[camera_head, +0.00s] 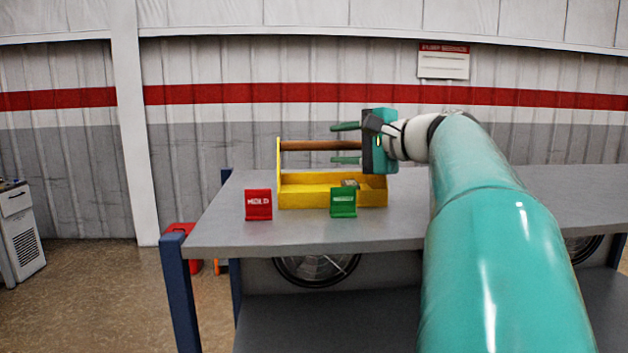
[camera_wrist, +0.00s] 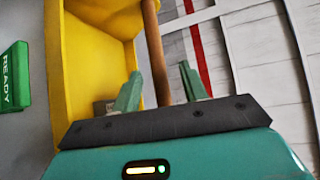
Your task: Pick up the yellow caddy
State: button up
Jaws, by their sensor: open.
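The yellow caddy (camera_head: 305,192) stands on the grey table, an open tray with a raised end and a brown rod handle (camera_head: 318,146) along its top. My gripper (camera_head: 345,143) is at the caddy's right end, its two green fingers pointing left, one above and one below the height of the handle. In the wrist view the fingers of my gripper (camera_wrist: 160,88) are apart, with the brown handle (camera_wrist: 155,50) running between them. The yellow tray (camera_wrist: 85,70) lies to the left there. Contact with the handle cannot be told. A small greyish item (camera_head: 350,184) is inside the caddy.
A red sign (camera_head: 258,204) and a green sign (camera_head: 343,203) stand on the grey table (camera_head: 225,232) in front of the caddy. The green sign (camera_wrist: 14,76) reads READY in the wrist view. A ribbed wall (camera_head: 250,75) stands behind. The table is clear at left.

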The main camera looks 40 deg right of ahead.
aim_at(334, 144)
jog(key=w, duration=0.3)
jog(key=shift+w+a+f, duration=0.25)
jog(key=shift+w+f, duration=0.05)
jog(key=shift+f, duration=0.1)
jog(key=shift+s+r, duration=0.1)
jog(key=shift+s, duration=0.1)
jog(key=shift+w, duration=0.15)
jog(key=c, duration=0.5)
grip_shut()
jog(key=shift+r, duration=0.1)
